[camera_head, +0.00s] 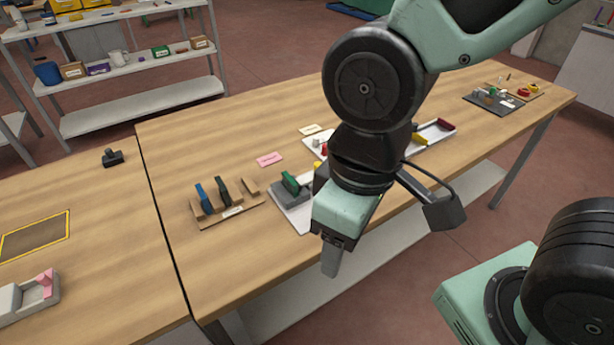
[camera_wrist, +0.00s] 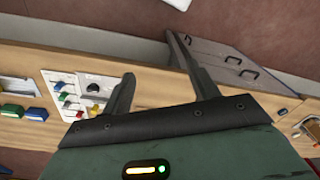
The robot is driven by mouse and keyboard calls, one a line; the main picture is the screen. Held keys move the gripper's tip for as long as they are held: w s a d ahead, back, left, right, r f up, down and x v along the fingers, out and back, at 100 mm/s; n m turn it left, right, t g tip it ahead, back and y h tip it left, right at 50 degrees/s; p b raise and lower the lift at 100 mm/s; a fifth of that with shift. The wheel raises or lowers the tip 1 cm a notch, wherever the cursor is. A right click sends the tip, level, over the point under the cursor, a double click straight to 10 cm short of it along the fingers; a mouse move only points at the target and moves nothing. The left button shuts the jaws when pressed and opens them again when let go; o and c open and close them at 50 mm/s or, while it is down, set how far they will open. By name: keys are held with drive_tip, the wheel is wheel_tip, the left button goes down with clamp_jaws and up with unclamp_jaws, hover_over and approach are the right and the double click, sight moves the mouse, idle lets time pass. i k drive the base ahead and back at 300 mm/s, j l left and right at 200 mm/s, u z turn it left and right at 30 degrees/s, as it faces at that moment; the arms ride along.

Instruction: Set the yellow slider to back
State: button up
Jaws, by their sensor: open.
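A white panel (camera_wrist: 55,76) with small green and red controls and a black round knob (camera_wrist: 93,88) shows in the wrist view, left of my fingers. I cannot clearly make out which control is the yellow slider; small yellow parts show near that panel. In the head view, a yellow piece (camera_head: 317,165) beside my arm is partly hidden by it, and another (camera_head: 419,140) lies by the white tray right of my arm. My gripper (camera_head: 331,262) is open and empty, over the table's front edge. It also shows in the wrist view (camera_wrist: 149,56), its fingers apart and touching nothing.
A wooden stand with blue and dark upright pieces (camera_head: 222,194) and a grey block with a green part (camera_head: 291,186) stand left of my arm. A pink card (camera_head: 269,159) lies behind. The table (camera_head: 200,130) is clear at back left. Shelves (camera_head: 140,68) stand beyond.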

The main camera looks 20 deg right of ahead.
sight(304, 180)
drive_tip(key=i+z, duration=0.2)
drive_tip(key=z, duration=0.15)
drive_tip(key=i+j+z, duration=0.2)
drive_tip(key=z, duration=0.15)
